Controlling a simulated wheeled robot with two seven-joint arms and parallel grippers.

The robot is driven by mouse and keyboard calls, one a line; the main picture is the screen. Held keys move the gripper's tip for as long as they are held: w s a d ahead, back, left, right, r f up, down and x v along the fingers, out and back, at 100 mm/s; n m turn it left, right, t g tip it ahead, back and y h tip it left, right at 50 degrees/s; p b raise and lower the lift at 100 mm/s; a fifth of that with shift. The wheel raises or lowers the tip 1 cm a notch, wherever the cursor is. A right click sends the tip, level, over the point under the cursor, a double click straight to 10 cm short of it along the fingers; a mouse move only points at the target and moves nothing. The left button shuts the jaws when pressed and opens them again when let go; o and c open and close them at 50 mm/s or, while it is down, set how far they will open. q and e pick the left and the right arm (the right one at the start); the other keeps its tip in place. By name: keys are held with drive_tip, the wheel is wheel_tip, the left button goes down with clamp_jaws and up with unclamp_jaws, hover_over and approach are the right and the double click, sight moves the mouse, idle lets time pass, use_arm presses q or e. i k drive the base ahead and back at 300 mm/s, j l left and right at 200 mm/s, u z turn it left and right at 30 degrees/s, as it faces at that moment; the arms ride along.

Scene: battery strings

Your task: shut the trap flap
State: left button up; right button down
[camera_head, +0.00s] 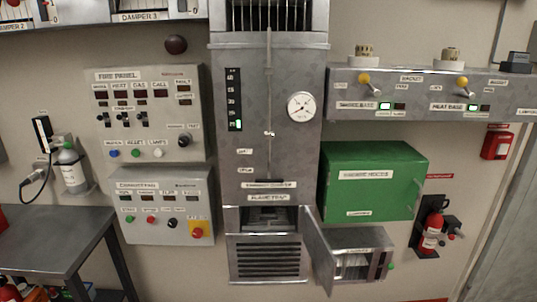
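The flame trap (268,198) is a labelled section low on the grey metal column in the middle. Below its label is a dark recessed opening (268,218) with a pale piece inside. A grey metal panel (318,252) stands swung out at the column's lower right, beside a small grey box (362,262). I cannot tell whether this panel is hinged to the trap or to the box. Neither of my grippers is in view.
A louvred grille (268,257) lies under the opening. A green cabinet (372,181) hangs above the small box. The fire panel (148,115) and another control box (165,207) are left of the column. A dark table (60,240) stands at lower left, and a red extinguisher (432,230) hangs at right.

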sight(324, 261)
drive_tip(key=i+l+u, duration=0.2)
drive_tip(key=l, duration=0.25)
drive_tip(key=i+l+u, duration=0.2)
drive_tip(key=l, duration=0.3)
drive_tip(key=i+l+u, duration=0.2)
drive_tip(key=l, duration=0.3)
drive_tip(key=l+u, duration=0.2)
drive_tip(key=l, duration=0.35)
drive_tip(key=i+l+u, duration=0.2)
drive_tip(key=l, duration=0.35)
drive_tip(key=k, duration=0.05)
